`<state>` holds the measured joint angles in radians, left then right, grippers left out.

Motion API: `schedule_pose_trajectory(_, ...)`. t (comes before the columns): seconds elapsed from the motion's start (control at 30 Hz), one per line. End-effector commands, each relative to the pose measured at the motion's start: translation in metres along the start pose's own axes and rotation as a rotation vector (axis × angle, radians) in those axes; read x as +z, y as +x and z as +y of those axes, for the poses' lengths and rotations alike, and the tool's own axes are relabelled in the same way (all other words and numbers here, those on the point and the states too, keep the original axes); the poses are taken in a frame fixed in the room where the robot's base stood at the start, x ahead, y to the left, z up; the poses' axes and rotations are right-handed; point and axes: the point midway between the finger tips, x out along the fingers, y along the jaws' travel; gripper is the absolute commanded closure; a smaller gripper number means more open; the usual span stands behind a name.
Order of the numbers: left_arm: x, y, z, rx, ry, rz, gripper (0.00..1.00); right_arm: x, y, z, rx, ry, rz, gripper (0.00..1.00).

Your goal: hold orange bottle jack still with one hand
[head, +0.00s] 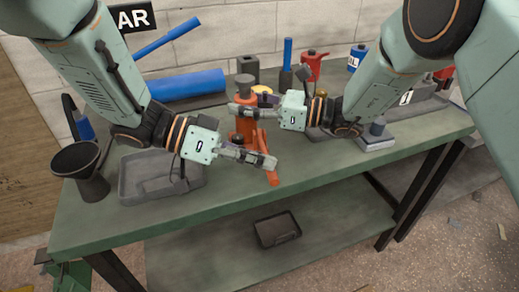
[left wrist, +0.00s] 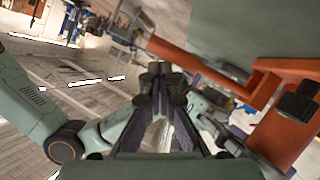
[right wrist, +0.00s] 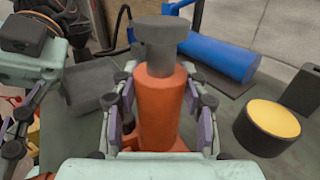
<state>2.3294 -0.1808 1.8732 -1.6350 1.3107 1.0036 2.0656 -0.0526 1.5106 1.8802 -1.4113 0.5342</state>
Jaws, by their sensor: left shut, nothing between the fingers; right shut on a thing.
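The orange bottle jack (head: 246,123) stands upright on the green bench, its dark grey top showing above the body. It also shows in the right wrist view (right wrist: 162,105). My right gripper (head: 238,109) is shut on the jack's body, with its fingers on both sides in the right wrist view. My left gripper (head: 270,163) is shut and empty beside the orange lever part (head: 272,178) at the jack's front. In the left wrist view, its closed fingertips (left wrist: 160,75) are left of orange parts (left wrist: 285,125); contact cannot be told. The jack's base is partly hidden.
A dark funnel (head: 80,165) and a grey tray (head: 135,192) stand at the bench's left. A blue cylinder (head: 188,85) lies behind. A yellow-topped tin (right wrist: 273,119) is close to the jack. A red can (head: 312,67) stands at the back. The bench's front edge is clear.

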Motion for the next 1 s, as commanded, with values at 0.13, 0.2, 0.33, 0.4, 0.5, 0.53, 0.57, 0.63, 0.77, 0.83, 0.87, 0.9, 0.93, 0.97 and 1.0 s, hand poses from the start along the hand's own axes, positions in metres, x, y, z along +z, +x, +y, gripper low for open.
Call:
schedule_pose_trajectory(0.13, 0.006, 0.002, 0.000, 0.002, -0.004, -0.006, 1.00, 0.001, 0.000, -0.001, -0.001, -0.001, -0.001, 1.00)
schedule_pose_trajectory(0.2, 0.007, 0.003, 0.000, 0.002, -0.004, -0.006, 1.00, 0.001, 0.000, -0.001, -0.001, -0.001, -0.001, 1.00)
schedule_pose_trajectory(0.33, 0.008, 0.003, 0.000, 0.002, -0.005, -0.008, 1.00, 0.001, 0.000, -0.001, -0.001, 0.000, -0.001, 1.00)
schedule_pose_trajectory(0.4, 0.008, 0.003, 0.000, 0.002, -0.006, -0.008, 1.00, 0.001, 0.000, -0.001, -0.001, 0.000, -0.001, 1.00)
schedule_pose_trajectory(0.5, 0.009, 0.003, 0.000, 0.002, -0.006, -0.009, 1.00, 0.001, 0.000, -0.001, -0.001, 0.000, -0.001, 1.00)
schedule_pose_trajectory(0.53, 0.009, 0.003, 0.000, 0.002, -0.006, -0.010, 1.00, 0.001, 0.000, -0.001, -0.001, 0.001, -0.001, 1.00)
schedule_pose_trajectory(0.57, 0.009, 0.004, 0.000, 0.002, -0.007, -0.010, 1.00, 0.001, 0.000, -0.001, -0.001, 0.001, -0.001, 1.00)
schedule_pose_trajectory(0.63, 0.009, 0.003, 0.000, 0.002, -0.007, -0.011, 1.00, 0.001, 0.000, -0.001, -0.001, 0.001, -0.001, 1.00)
schedule_pose_trajectory(0.77, 0.002, 0.002, 0.003, 0.001, -0.003, -0.010, 1.00, 0.001, 0.000, -0.001, -0.002, 0.001, -0.001, 1.00)
schedule_pose_trajectory(0.83, -0.006, 0.000, 0.007, 0.000, -0.002, -0.009, 1.00, 0.001, 0.000, -0.001, -0.002, 0.001, -0.002, 1.00)
schedule_pose_trajectory(0.87, -0.010, -0.001, 0.009, 0.000, 0.001, -0.009, 1.00, 0.001, 0.000, -0.001, -0.002, 0.001, -0.002, 1.00)
schedule_pose_trajectory(0.9, -0.016, -0.002, 0.012, 0.000, 0.001, -0.007, 1.00, 0.001, 0.000, -0.001, -0.002, 0.000, -0.002, 1.00)
schedule_pose_trajectory(0.93, -0.021, -0.004, 0.014, -0.001, 0.002, -0.006, 1.00, 0.001, 0.000, -0.001, -0.002, 0.000, -0.002, 1.00)
schedule_pose_trajectory(0.97, -0.026, -0.005, 0.017, -0.001, 0.004, -0.005, 1.00, 0.001, 0.000, -0.001, -0.002, 0.000, -0.002, 1.00)
schedule_pose_trajectory(1.0, -0.032, -0.006, 0.020, -0.002, 0.003, -0.004, 1.00, 0.001, 0.000, -0.001, -0.002, 0.000, -0.002, 1.00)
